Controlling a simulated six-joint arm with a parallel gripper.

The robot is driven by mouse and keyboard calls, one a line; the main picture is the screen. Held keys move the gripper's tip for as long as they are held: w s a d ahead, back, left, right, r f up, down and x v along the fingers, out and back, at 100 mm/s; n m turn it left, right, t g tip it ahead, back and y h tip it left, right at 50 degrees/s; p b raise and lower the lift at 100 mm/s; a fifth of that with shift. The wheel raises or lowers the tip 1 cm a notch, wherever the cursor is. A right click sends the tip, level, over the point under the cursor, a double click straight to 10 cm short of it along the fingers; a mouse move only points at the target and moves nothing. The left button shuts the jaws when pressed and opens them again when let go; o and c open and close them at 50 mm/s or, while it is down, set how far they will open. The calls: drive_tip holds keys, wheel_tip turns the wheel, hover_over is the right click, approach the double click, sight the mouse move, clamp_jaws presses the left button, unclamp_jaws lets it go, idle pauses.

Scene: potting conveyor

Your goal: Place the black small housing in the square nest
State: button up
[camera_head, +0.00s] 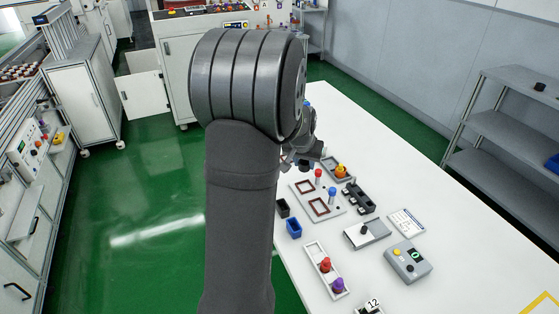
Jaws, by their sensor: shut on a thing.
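My gripper (303,162) is at the far part of the white table, just beyond the fixture plate, partly hidden behind my arm. It is shut on a small dark thing, too small and dark to make out clearly. A small black open box (282,208) stands at the table's left edge, partly hidden by my arm; I cannot tell whether it is a housing. The light grey fixture plate (333,198) carries two reddish-brown rectangular frames, a red-topped peg (318,174) and a blue-topped peg (332,193). I cannot tell which recess is the square nest.
A blue box (294,228) stands by the left edge. A grey tray (349,176) with an orange part and a black block (358,197) stand near the plate. Nearer are a metal block (367,235), a button box (408,262) and a white tray (313,255). The table's right side is clear.

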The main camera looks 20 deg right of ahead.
sight(305, 188)
drive_tip(key=shift+s+d+f, duration=0.25)
drive_tip(key=shift+d, duration=0.1)
drive_tip(key=shift+f, duration=3.15)
drive_tip(key=shift+f, duration=0.5)
drive_tip(key=shift+a+f, duration=0.1)
drive_tip(key=shift+f, duration=0.2)
drive_tip(key=shift+s+a+f, duration=0.1)
drive_tip(key=shift+s+f, duration=0.05)
drive_tip(key=shift+f, duration=0.1)
drive_tip(key=o, duration=0.9)
drive_tip(key=shift+f, duration=0.1)
drive_tip(key=shift+o, duration=0.4)
drive_tip(key=shift+s+a+r, duration=0.1)
drive_tip(key=shift+r, duration=0.55)
drive_tip(key=shift+o, duration=0.6)
drive_tip(key=v, duration=1.7)
drive_tip(key=shift+r, duration=0.15)
